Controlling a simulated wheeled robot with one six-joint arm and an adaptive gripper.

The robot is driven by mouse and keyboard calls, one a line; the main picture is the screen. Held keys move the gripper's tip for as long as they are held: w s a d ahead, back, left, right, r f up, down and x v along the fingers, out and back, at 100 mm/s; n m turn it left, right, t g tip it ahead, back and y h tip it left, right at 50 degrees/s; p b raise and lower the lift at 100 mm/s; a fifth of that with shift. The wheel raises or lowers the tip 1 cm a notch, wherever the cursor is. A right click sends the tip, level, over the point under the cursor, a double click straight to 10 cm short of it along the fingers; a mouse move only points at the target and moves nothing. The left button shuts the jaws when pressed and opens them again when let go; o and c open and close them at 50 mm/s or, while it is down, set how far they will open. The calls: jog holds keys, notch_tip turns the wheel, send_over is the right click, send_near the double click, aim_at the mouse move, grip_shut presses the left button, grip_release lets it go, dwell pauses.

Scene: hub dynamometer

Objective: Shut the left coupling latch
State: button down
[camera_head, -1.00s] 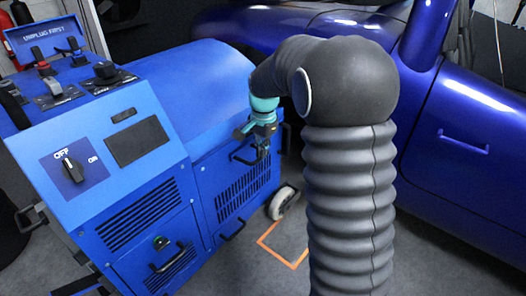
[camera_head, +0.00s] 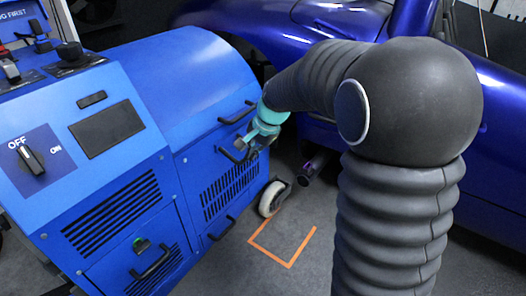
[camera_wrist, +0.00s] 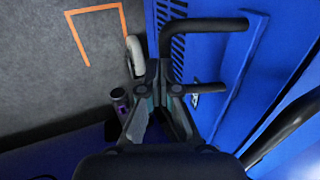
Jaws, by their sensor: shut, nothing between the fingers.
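No part can be surely made out as the left coupling latch. The blue dynamometer cabinet (camera_head: 165,150) fills the left of the head view, with black bar handles on its side. My gripper (camera_head: 245,143) is at that side, close to a black handle (camera_head: 230,155). In the wrist view my gripper (camera_wrist: 163,76) is shut and empty, its tips near a black bent bar (camera_wrist: 205,24). A small metallic piece (camera_wrist: 195,99) shows on the blue panel right of the fingers. Contact cannot be told.
A dark blue car (camera_head: 330,30) stands behind. A white wheel (camera_head: 271,198) is under the cabinet's corner. An orange floor marking (camera_head: 289,264) lies on open grey floor. A purple-rimmed pipe (camera_head: 312,167) sticks out near the car.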

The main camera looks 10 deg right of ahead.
jog(key=x, duration=0.8)
dwell(0.4)
jog(key=shift+w+a, duration=0.1)
dwell(0.5)
jog(key=s+d+r, duration=0.2)
jog(key=s+d, duration=0.7)
jog(key=shift+s+d+r, duration=0.3)
jog(key=shift+s+r, duration=0.1)
dwell(0.3)
